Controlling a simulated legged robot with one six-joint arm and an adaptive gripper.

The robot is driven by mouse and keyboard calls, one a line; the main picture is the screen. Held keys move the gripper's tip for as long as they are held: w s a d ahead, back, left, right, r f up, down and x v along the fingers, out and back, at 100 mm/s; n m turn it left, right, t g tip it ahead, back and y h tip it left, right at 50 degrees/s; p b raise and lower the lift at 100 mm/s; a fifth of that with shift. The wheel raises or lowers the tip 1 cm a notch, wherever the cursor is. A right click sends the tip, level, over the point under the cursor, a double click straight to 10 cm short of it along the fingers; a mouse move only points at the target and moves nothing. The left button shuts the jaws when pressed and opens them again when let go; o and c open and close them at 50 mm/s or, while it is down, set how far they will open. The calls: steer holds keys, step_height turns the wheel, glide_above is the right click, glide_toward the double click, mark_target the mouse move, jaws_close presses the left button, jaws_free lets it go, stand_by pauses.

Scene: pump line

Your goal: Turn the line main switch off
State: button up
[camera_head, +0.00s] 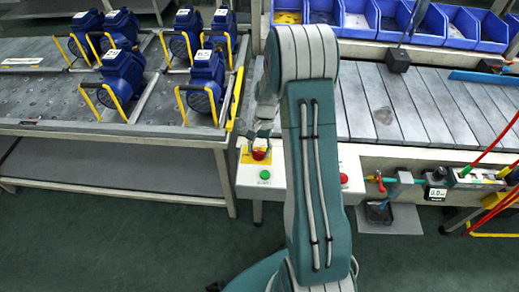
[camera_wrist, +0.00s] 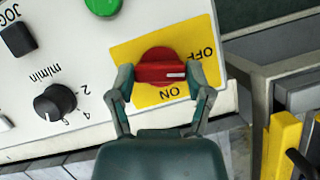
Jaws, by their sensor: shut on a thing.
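The line main switch (camera_wrist: 158,60) is a red rotary knob on a yellow plate (camera_wrist: 190,30) marked ON and OFF. In the wrist view its bar lies nearly level, with the white mark at the right end, between the two labels and closer to OFF. My gripper (camera_wrist: 163,73) is shut on the bar, one finger at each end. In the head view the red switch (camera_head: 259,155) sits on the white control box (camera_head: 272,187), below my gripper (camera_head: 261,136).
A green button (camera_wrist: 103,4), a black dial (camera_wrist: 55,102) and a JOG switch (camera_wrist: 18,38) share the panel. A red button (camera_head: 343,179) lies right of my arm. Blue pumps (camera_head: 123,73) stand on the left table; a slatted conveyor (camera_head: 400,100) runs right.

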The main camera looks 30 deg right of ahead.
steer(key=shift+w+a+n+g+h, duration=0.15)
steer(key=shift+n+g+h, duration=0.25)
steer(key=shift+n, duration=1.1)
steer(key=o, duration=1.1)
steer(key=shift+o, duration=0.2)
steer(key=v, duration=1.2)
steer(key=shift+a+r, duration=0.1)
steer(key=shift+a, duration=0.05)
